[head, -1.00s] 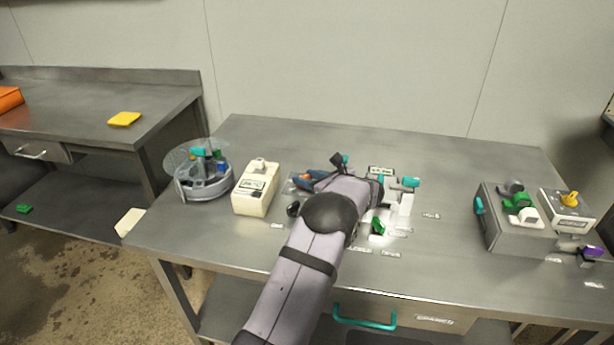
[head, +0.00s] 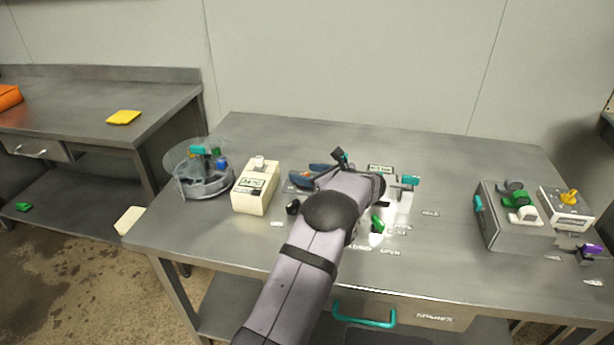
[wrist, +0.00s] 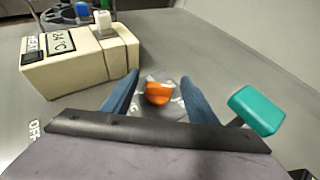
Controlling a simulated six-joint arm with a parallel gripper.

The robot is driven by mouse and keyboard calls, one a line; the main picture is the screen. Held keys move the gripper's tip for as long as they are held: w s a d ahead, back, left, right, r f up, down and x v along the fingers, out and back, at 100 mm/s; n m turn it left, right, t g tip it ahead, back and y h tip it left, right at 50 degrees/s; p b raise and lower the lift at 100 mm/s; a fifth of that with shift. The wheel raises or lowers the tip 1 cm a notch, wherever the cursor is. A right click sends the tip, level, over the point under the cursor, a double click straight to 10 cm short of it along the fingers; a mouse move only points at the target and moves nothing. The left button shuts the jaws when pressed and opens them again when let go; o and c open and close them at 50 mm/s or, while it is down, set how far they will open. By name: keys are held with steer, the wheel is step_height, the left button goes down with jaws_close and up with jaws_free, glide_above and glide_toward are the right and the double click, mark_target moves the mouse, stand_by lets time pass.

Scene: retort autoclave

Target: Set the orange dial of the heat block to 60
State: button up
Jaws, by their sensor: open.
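The orange dial (wrist: 158,93) sits on a round grey plate with pale tick marks in the wrist view. My gripper (wrist: 160,78) is open, with one blue finger on each side of the dial; I cannot tell whether they touch it. The cream heat block (wrist: 85,62) stands to the left, with a display that seems to read 24 °C. It also shows in the head view (head: 246,201). The dial's setting is not legible.
A teal paddle (wrist: 258,110) is close on the right of my gripper. A white knob (wrist: 103,20) rises from the cream box. A round clear-lidded device (head: 205,185) stands far left, and a grey box with knobs (head: 500,225) stands right.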

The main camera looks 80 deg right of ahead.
step_height(320, 180, up, 9)
stand_by(0.4)
steer(key=c, duration=0.5)
steer(key=shift+w+r+n+y+p, duration=0.15)
steer(key=shift+w+n+y+p, duration=0.15)
steer(key=shift+w+n+p, duration=0.2)
steer(key=shift+c, duration=0.5)
steer(key=w+f+n+g+y+p, duration=0.1)
steer(key=n+g+p, duration=0.2)
steer(key=n+g, duration=0.1)
steer(key=w+a+n+g+y+p, duration=0.1)
steer(key=n+g+p, duration=0.3)
steer(key=n, duration=0.3)
steer(key=w+a+f+n+g+y+p, duration=0.1)
steer(key=n+g+y+p, duration=0.1)
steer(key=n+g+p, duration=0.2)
steer(key=shift+a+f+n+g, duration=0.15)
steer(key=shift+f+n+g, duration=0.15)
steer(key=shift+n+g, duration=0.6)
